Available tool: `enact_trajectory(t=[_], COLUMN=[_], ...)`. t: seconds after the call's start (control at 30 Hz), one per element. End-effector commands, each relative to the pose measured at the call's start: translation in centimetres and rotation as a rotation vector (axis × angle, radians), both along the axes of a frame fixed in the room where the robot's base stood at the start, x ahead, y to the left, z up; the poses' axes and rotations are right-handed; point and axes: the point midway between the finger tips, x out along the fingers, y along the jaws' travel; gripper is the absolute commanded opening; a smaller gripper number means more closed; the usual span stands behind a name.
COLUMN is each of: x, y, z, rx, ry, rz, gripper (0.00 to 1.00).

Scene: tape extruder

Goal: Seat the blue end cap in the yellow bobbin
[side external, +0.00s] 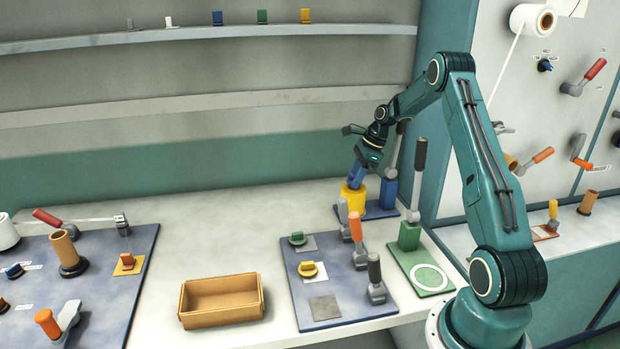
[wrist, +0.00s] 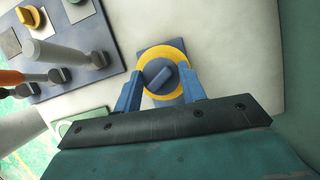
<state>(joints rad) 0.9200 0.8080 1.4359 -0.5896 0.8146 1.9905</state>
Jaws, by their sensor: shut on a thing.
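The yellow bobbin (side external: 352,199) stands upright at the near corner of a blue board at the back right. In the wrist view it shows as a yellow ring (wrist: 167,45) from above. The blue end cap (wrist: 160,76), a dark blue-grey disc with a raised bar, appears inside that ring, between my fingers. My gripper (side external: 353,183) points down at the bobbin's top. Its two blue fingers (wrist: 160,78) are shut on the cap from opposite sides. How deep the cap sits is hidden, and the side view does not show the cap apart from my fingers.
A blue block with a lever (side external: 389,190) stands just right of the bobbin. A green lever stand (side external: 409,236) is nearer. Upright levers (side external: 357,230) rise in front, on a board with green and yellow caps. An empty tan tray (side external: 221,300) lies left; the counter behind it is clear.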

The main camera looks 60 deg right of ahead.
Motion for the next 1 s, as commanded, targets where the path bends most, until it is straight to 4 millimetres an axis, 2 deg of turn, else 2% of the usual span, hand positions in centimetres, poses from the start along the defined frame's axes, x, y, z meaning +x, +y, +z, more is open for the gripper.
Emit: enact_trajectory(t=[0.7,1.0], x=[0.0,0.0], y=[0.0,0.0], z=[-1.1,-0.8], rx=[0.0,0.0], ry=[0.0,0.0], rz=[0.0,-0.001], gripper=[0.19,0.19])
